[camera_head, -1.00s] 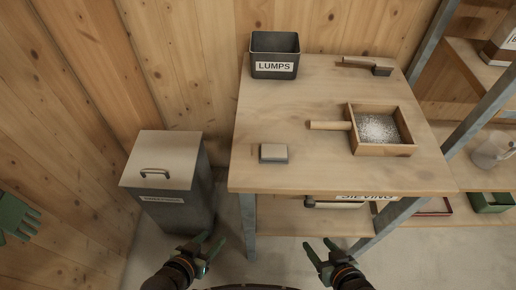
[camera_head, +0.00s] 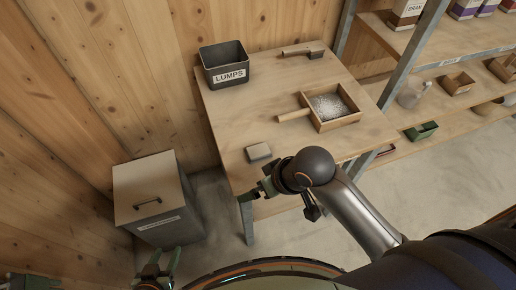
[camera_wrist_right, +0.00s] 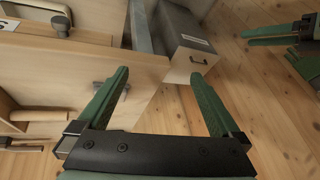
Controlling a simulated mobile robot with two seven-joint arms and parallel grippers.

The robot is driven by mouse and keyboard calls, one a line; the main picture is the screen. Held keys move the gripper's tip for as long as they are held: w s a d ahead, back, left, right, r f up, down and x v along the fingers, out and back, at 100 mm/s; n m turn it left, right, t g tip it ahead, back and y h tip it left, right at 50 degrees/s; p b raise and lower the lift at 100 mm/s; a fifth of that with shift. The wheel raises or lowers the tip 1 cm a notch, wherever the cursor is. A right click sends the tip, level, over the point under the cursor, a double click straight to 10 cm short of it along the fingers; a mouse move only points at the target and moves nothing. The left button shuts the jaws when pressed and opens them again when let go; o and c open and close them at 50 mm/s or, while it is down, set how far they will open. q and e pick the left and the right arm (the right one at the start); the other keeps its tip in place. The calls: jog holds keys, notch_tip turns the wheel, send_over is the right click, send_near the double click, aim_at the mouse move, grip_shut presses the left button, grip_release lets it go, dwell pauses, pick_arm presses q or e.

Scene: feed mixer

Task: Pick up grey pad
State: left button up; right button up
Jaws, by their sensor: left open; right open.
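The grey pad (camera_head: 259,152) is a small block lying flat on the wooden table (camera_head: 228,118), near its front left edge. My right gripper (camera_head: 256,190) is at the table's front edge, just nearer to me than the pad and not touching it. In the right wrist view, its green fingers (camera_wrist_right: 160,74) are spread with nothing held between them. A small grey shape shows behind one finger there; I cannot tell if it is the pad. My left gripper (camera_head: 161,262) is open and empty low at the bottom of the head view, away from the table.
A wooden sieve box (camera_head: 332,108) with a handle, a LUMPS bin (camera_head: 225,65) and a brush (camera_head: 304,51) stand on the table. A lidded bin (camera_head: 155,195) is on the floor at left. Shelves (camera_head: 450,70) are at right. The table around the pad is clear.

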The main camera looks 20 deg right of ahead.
jog(key=w+a+r, duration=0.2)
jog(key=w+a, duration=0.1)
jog(key=m+g+h, duration=0.2)
jog(key=m+h, duration=0.1)
jog(key=h, duration=0.1)
send_near(258, 150)
jog(key=f, duration=0.3)
jog(key=shift+w+d, duration=0.35)
jog(key=shift+d, duration=0.05)
jog(key=shift+w+a+f, duration=0.15)
jog(key=shift+f, duration=1.2)
jog(key=shift+w+a+f, duration=0.1)
jog(key=shift+w+f, duration=0.05)
jog(key=shift+f, duration=1.25)
jog(key=shift+c, duration=0.2)
jog(key=c, duration=1)
